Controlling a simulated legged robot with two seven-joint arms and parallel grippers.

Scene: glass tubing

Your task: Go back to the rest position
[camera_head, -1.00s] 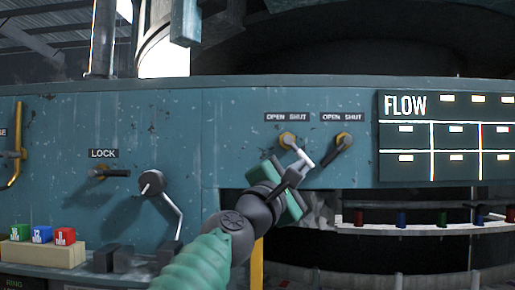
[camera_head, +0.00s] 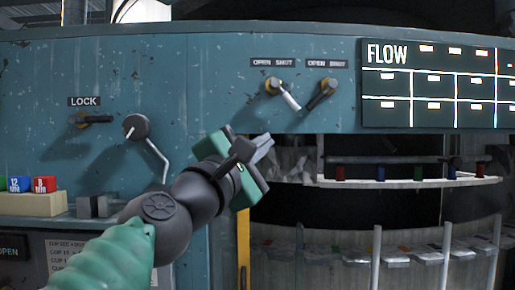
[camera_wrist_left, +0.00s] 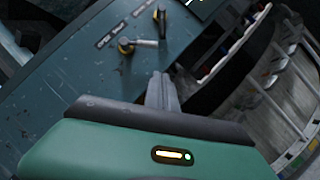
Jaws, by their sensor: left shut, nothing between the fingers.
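My left gripper (camera_head: 262,148) is shut and empty, in front of the blue-grey panel (camera_head: 190,75) and below the valve levers. In the left wrist view its closed fingers (camera_wrist_left: 161,90) point toward the panel. The white-handled lever (camera_head: 285,93) under an OPEN SHUT label slants down to the right and is clear of the gripper. Beside it a black-handled lever (camera_head: 321,94) slants down to the left. My right gripper is not in view.
The LOCK handle (camera_head: 92,119) and a crank (camera_head: 141,132) stick out of the panel at the left. Coloured blocks (camera_head: 44,185) sit on a ledge below. The FLOW board (camera_head: 435,85) hangs at the right, above a white rack (camera_head: 400,183) with coloured pieces.

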